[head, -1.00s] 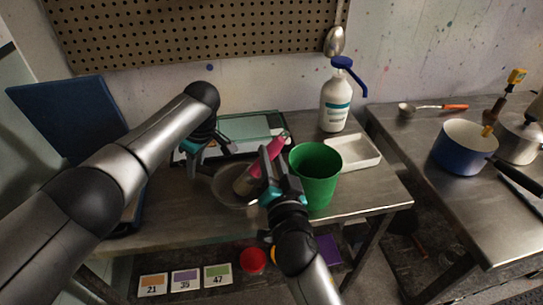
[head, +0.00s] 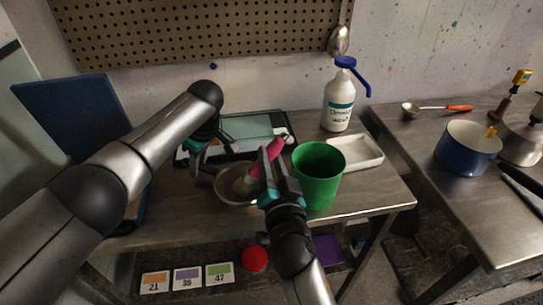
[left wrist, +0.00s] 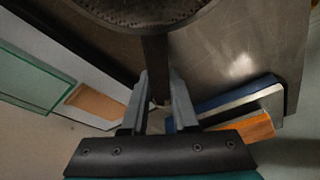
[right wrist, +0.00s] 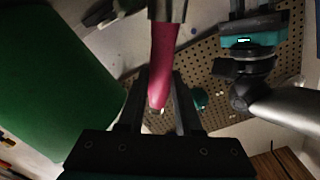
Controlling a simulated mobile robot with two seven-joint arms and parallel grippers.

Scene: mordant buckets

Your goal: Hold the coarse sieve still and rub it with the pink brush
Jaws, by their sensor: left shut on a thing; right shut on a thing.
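The coarse sieve (head: 228,194) is a shallow round bowl with a mesh bottom, held at the front of the left table. My left gripper (head: 197,166) is shut on its handle; the left wrist view shows the handle (left wrist: 156,68) between the fingers and the mesh (left wrist: 140,12) beyond. My right gripper (head: 267,178) is shut on the pink brush (head: 274,148), whose handle tilts up to the right. The brush head (head: 243,185) is over or in the sieve bowl; contact is hard to tell. The pink handle (right wrist: 163,62) shows between the right fingers.
A green bucket (head: 318,176) stands close right of my right gripper. Behind it are a white tray (head: 356,152) and a pump bottle (head: 338,103). A glass-topped scale or board (head: 250,124) lies behind the sieve. A blue pot (head: 468,147) stands on the right table.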

